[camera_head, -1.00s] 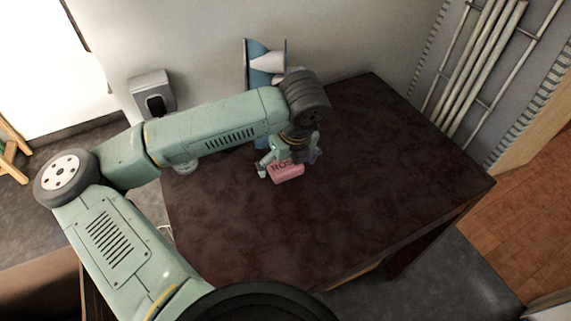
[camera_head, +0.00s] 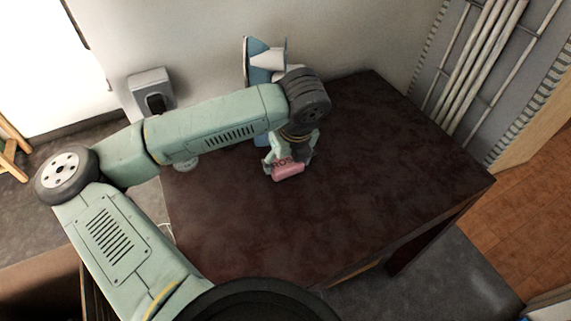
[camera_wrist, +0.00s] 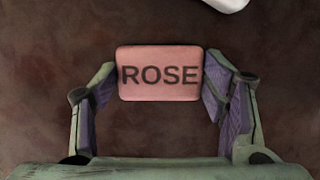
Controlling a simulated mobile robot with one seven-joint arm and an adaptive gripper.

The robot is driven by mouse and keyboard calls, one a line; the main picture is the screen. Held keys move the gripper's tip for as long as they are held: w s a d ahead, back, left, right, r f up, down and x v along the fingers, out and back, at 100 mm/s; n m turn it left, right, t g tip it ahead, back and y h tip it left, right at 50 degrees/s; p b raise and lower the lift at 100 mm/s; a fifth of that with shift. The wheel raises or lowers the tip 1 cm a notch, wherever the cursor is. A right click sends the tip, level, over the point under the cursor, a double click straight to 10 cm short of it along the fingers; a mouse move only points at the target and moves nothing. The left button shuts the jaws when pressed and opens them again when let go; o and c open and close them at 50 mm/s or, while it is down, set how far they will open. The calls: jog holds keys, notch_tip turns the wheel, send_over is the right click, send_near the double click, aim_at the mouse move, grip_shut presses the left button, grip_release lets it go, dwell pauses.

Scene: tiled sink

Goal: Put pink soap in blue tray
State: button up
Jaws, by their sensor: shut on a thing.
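The pink soap (camera_head: 289,172), marked ROSE, is at my gripper's fingertips (camera_head: 287,165), over the middle-left of the dark table. In the wrist view the soap (camera_wrist: 160,73) lies square between the two purple-padded fingers of my gripper (camera_wrist: 160,85), which is shut on it. I cannot tell if the soap touches the table. No blue tray shows clearly. A blue object (camera_head: 260,75) stands at the back by the wall, partly hidden by my arm, and I cannot tell if it is the tray.
The dark tabletop (camera_head: 390,150) is clear to the right and in front. A white piece (camera_head: 268,60) is at the blue object. A white rounded thing (camera_wrist: 228,4) shows at the wrist view's top edge. A grey dispenser (camera_head: 152,92) is by the wall at left.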

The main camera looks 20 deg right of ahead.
aim_at(286, 162)
jog(key=shift+c, duration=0.7)
jog(key=shift+r, duration=0.1)
jog(key=shift+r+b, duration=0.35)
jog(key=shift+r, duration=0.2)
notch_tip(286, 162, up, 2)
jog(key=shift+b, duration=0.45)
jog(key=s+a+b, duration=0.1)
jog(key=s+b, duration=0.2)
jog(key=s, duration=0.1)
jog(key=s+a+b, duration=0.2)
jog(key=s, duration=0.3)
jog(key=s+a+r+b, duration=0.1)
jog(key=s+a+b, duration=0.1)
jog(key=s+b, duration=0.1)
jog(key=shift+s+b, duration=0.35)
jog(key=shift+s, duration=0.5)
jog(key=shift+s+a+r+b, duration=0.15)
jog(key=shift+s+r+b, duration=0.15)
jog(key=shift+s+b, duration=0.3)
jog(key=shift+s, duration=0.25)
